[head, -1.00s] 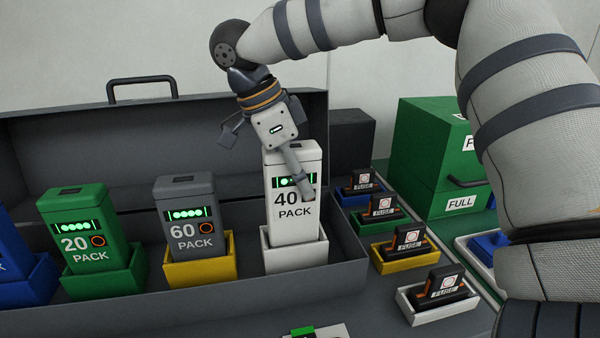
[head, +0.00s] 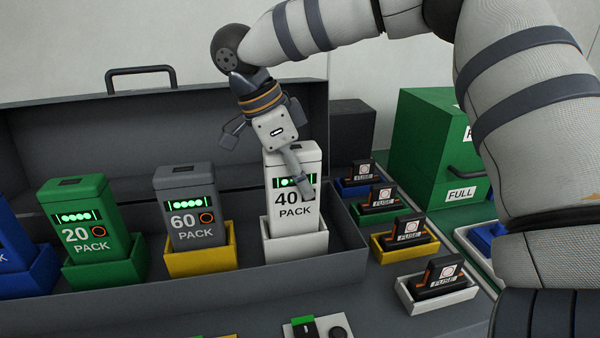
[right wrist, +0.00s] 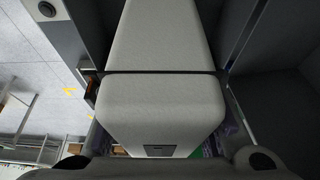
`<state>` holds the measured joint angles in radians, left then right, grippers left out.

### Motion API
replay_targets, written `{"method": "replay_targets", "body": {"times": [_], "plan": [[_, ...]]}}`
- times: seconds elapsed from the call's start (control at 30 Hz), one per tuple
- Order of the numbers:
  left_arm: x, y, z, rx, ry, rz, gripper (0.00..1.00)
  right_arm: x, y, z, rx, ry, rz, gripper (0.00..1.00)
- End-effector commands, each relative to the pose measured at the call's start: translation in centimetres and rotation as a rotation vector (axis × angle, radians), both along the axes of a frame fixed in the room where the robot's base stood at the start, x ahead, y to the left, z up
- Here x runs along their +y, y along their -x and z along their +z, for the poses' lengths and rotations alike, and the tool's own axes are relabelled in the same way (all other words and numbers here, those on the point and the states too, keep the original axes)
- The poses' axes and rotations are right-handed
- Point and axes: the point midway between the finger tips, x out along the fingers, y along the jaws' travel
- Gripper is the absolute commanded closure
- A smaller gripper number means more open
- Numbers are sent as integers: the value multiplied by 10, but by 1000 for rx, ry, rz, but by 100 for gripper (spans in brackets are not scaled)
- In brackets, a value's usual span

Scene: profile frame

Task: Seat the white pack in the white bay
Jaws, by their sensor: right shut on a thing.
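The white pack (head: 281,225), marked "40 PACK" with a lit green indicator, stands upright in the white bay (head: 297,247) at the right end of the grey case. Its lower end is hidden inside the bay, so I cannot tell whether it touches the bottom. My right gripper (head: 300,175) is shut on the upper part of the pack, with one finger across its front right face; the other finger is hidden. In the right wrist view, the pale pack (right wrist: 160,115) fills the middle. My left gripper is not in view.
A grey pack (head: 184,185) stands in a yellow bay (head: 200,264) and a green pack (head: 75,200) in a green bay (head: 105,275), both to the left. Several fuses in coloured holders, including a white holder (head: 437,297), line the right side. A green box (head: 425,140) stands behind them.

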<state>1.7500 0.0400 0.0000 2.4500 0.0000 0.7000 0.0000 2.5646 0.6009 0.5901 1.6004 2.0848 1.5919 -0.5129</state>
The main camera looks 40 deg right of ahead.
Motion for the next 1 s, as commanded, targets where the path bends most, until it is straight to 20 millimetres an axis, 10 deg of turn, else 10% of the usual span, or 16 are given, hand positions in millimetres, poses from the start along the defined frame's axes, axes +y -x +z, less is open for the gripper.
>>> {"method": "replay_targets", "body": {"times": [0.9,0.93,1.0], "plan": [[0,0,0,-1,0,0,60,0,0,-12,-2,0,0,100],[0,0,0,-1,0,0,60,0,0,-12,-2,0,0,58],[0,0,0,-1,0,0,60,0,0,-12,-2,0,0,43]]}}
